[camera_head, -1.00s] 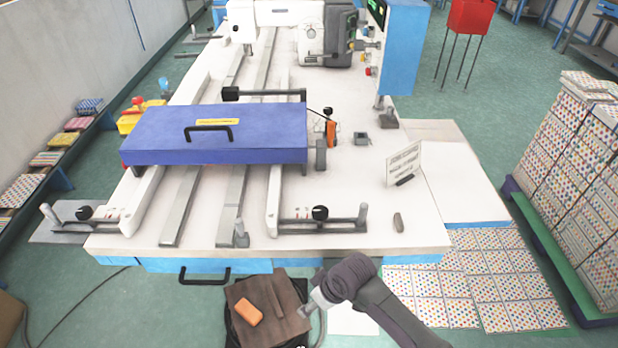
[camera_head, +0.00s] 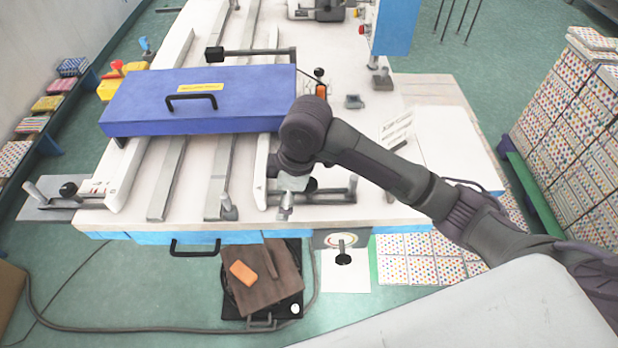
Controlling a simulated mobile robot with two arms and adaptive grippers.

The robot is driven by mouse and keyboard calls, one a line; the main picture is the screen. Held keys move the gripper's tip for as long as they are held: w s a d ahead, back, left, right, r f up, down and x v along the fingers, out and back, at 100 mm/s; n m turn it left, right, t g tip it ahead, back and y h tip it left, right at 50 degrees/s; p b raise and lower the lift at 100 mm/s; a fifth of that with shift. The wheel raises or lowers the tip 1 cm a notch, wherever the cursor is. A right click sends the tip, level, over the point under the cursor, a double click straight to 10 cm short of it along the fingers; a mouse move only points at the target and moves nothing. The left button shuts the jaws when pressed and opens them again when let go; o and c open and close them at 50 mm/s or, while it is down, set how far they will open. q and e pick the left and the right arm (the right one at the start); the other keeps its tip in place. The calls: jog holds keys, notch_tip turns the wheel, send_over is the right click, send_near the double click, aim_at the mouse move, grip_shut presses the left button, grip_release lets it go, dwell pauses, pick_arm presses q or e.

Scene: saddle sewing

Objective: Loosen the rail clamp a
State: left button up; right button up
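Two rail clamps with black knobs sit near the table's front edge. The left clamp (camera_head: 69,190) is on the end of the left white rail and is in full view. The right clamp (camera_head: 335,195) is at the end of the right white rail, partly hidden by my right arm. I cannot tell which one is clamp a. My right gripper (camera_head: 286,208) points down at the front edge, just left of the right clamp's knob. It is small and mostly covered by my wrist, so its opening and any contact do not show. My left gripper is not in view.
A blue cover (camera_head: 205,100) with a black handle lies across the rails. A small post (camera_head: 228,208) stands left of my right gripper. A brown board (camera_head: 262,285) with an orange block (camera_head: 243,271) is below the front edge. Patterned stacks (camera_head: 570,125) stand at the right.

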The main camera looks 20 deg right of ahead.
aim_at(309, 190)
jog(key=w+d+r+n+g+h, duration=0.1)
jog(key=w+d+r, duration=0.2)
jog(key=d+r, duration=0.15)
jog(key=w+d+r+n+h, duration=0.1)
jog(key=w+d+r+h, duration=0.15)
jog(key=r, duration=0.25)
jog(key=shift+y, duration=0.45)
jog(key=f+p, duration=0.1)
jog(key=f, duration=0.5)
jog(key=f+p, duration=0.1)
jog(key=f, duration=0.6)
jog(key=shift+s+d+f, duration=0.15)
jog(key=shift+s+d, duration=0.05)
jog(key=c, duration=1.1)
jog(key=shift+c, duration=0.2)
